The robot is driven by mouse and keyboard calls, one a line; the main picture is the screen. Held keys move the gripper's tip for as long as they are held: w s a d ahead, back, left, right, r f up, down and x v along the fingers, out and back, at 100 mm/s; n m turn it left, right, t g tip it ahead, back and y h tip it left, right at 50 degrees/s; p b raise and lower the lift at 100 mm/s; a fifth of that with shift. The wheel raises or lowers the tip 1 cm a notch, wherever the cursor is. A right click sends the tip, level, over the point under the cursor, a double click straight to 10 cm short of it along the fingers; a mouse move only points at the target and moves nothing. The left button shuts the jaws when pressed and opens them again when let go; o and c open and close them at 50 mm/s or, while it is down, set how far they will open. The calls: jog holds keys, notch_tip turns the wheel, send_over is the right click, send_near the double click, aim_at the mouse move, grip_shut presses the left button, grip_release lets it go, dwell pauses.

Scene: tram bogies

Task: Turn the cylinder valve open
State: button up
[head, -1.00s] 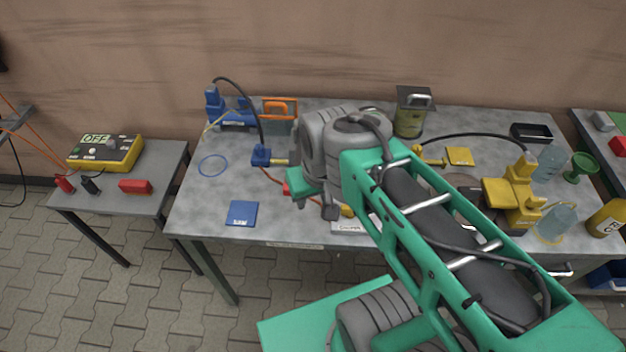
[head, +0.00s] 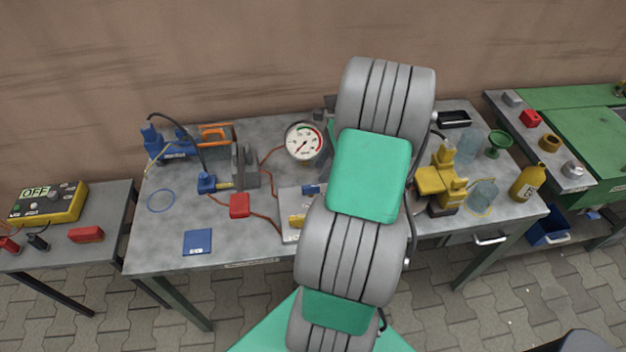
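I cannot pick out the cylinder valve for certain. A light plate (head: 287,222) on the bench carries a small blue part (head: 311,190) and a yellow part (head: 296,221); my arm covers its right side. A round dial gauge (head: 304,143) stands behind it. A blue block (head: 207,183) with a hose sits to the left, beside a grey block (head: 244,166). A yellow hand pump (head: 441,181) stands right of my arm. My gripper is not visible; my grey and green arm fills the middle of the view.
The grey bench (head: 160,235) has free room at its front left, around a blue booklet (head: 198,242). A red block (head: 239,205) and red lines lie left of the plate. A meter reading OFF (head: 48,203) is on the left table; a yellow bottle (head: 528,182) stands at right.

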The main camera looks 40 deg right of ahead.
aim_at(312, 186)
jog(key=x, duration=0.8)
jog(key=shift+d, duration=0.1)
jog(key=shift+r, duration=0.1)
grip_shut()
